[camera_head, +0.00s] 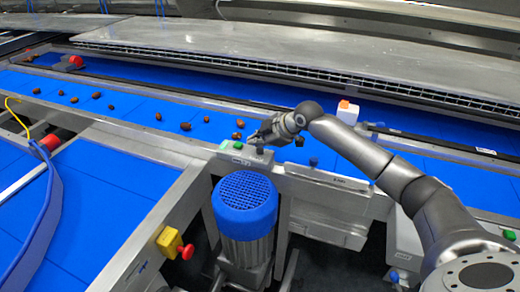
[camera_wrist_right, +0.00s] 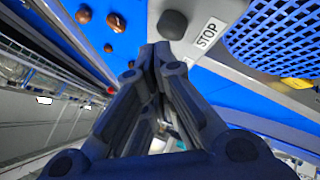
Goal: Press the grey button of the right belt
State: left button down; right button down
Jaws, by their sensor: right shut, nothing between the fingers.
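A small grey control box (camera_head: 245,156) stands on the belt frame just behind the blue motor. My right gripper (camera_head: 253,139) is shut and empty over the box. In the wrist view its fingertips (camera_wrist_right: 158,46) appear right by the grey button; I cannot tell whether they touch it. My left gripper is not in view.
The blue belt (camera_head: 150,104) behind the box carries several brown dates (camera_head: 186,126). A blue motor (camera_head: 245,205) stands in front of the box. A red button on a yellow box (camera_head: 169,240) is at the lower left. A white and orange item (camera_head: 347,112) stands behind my right arm.

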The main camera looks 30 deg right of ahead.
aim_at(258, 151)
jog(key=shift+f, duration=0.7)
dwell(0.8)
jog(key=shift+r, duration=0.1)
jog(key=shift+r+p, duration=0.75)
jog(key=shift+r, duration=0.05)
notch_tip(258, 151, up, 5)
jog(key=p, duration=0.4)
jog(key=shift+r+p, duration=0.1)
jog(key=shift+p, duration=0.2)
dwell(0.5)
